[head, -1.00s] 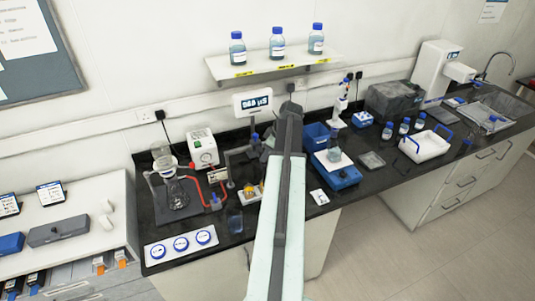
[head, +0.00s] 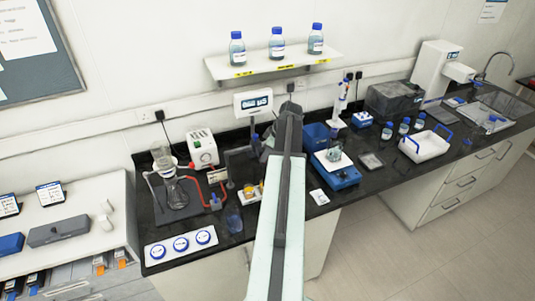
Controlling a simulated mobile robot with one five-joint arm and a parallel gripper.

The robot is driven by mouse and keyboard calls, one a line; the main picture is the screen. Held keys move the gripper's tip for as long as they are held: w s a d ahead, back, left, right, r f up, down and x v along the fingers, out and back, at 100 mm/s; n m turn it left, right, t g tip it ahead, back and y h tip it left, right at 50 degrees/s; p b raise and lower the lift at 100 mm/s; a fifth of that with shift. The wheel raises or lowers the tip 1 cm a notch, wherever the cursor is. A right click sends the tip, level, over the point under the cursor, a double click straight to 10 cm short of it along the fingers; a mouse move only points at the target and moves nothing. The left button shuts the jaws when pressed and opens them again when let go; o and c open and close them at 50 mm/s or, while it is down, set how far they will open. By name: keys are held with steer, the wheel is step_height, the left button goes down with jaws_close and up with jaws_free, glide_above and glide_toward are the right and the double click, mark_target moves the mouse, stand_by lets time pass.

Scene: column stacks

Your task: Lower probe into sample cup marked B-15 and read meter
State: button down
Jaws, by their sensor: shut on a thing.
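The meter (head: 253,102) is a white box with a dark display on a stand at the back of the black bench. Its display is lit, but I cannot read the digits surely. Small cups with yellow contents (head: 249,190) sit in a pale holder in front of it, left of my arm. I cannot make out a B-15 mark on any cup. The probe cannot be picked out; my arm covers the bench right of the meter. My arm reaches from the bottom edge toward the back wall. Its far end hides my gripper, so the jaws do not show.
Left of my arm are a glass flask (head: 176,193) with red tubing and a white tray with blue rings (head: 181,245). Right are a blue balance (head: 337,177) with glassware and a white tray with blue handles (head: 427,146). Bottles stand on the wall shelf (head: 273,63).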

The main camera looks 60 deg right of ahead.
step_height(320, 180, up, 6)
steer(key=p, duration=0.6)
steer(key=shift+r, duration=0.2)
steer(key=shift+f, duration=0.1)
steer(key=c, duration=1.5)
jaws_free()
steer(key=shift+o, duration=0.2)
steer(key=shift+r+p, duration=0.35)
steer(key=shift+p, duration=0.1)
steer(key=p+v, duration=0.5)
steer(key=v, duration=0.1)
steer(key=s+d+f+b, duration=0.1)
steer(key=s, duration=1)
steer(key=shift+s+d+f, duration=0.3)
steer(key=shift+d+f, duration=0.05)
